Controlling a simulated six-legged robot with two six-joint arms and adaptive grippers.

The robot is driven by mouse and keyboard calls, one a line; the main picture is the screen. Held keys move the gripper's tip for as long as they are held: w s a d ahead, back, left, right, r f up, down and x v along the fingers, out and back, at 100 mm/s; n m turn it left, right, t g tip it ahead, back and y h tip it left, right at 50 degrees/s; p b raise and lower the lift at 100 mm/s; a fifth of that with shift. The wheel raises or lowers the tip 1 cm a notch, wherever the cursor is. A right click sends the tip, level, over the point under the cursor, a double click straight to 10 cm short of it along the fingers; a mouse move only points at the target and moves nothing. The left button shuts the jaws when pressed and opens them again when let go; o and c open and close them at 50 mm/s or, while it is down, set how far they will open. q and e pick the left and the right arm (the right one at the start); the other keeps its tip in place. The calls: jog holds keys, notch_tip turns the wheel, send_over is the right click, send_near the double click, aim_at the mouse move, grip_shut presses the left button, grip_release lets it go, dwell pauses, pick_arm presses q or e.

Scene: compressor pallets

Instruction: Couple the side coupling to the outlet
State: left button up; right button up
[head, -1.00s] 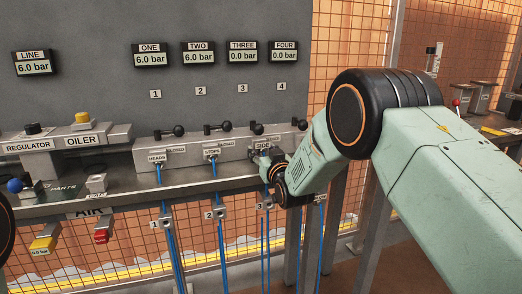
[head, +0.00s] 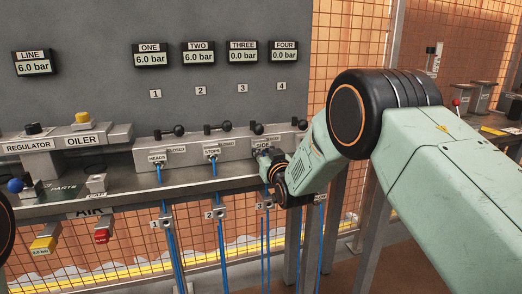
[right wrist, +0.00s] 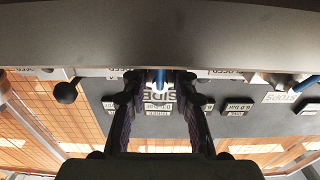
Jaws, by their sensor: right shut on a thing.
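My right gripper (head: 264,158) is at the third outlet of the grey manifold block, just below the SIDE label (head: 262,145). In the right wrist view its two fingers (right wrist: 160,88) are shut on the side coupling (right wrist: 159,80), a small pale piece with a blue hose. The SIDE label also shows there, upside down, right behind the coupling. The outlet itself is hidden by the gripper and coupling, so I cannot tell whether the coupling is seated in it. My left gripper is out of view.
The HEADS (head: 157,158) and STOPS (head: 212,152) outlets to the left have blue hoses. Black-knobbed levers (head: 225,126) line the block's top. Gauges ONE (head: 150,54) and TWO read 6.0 bar; THREE (head: 243,52) and FOUR read 0.0 bar.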

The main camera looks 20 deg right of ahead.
aim_at(264, 152)
grip_shut()
jog(key=shift+s, duration=0.15)
jog(key=shift+s+d+p, duration=0.1)
jog(key=shift+s+p, duration=1.6)
jog(key=shift+s, duration=1.15)
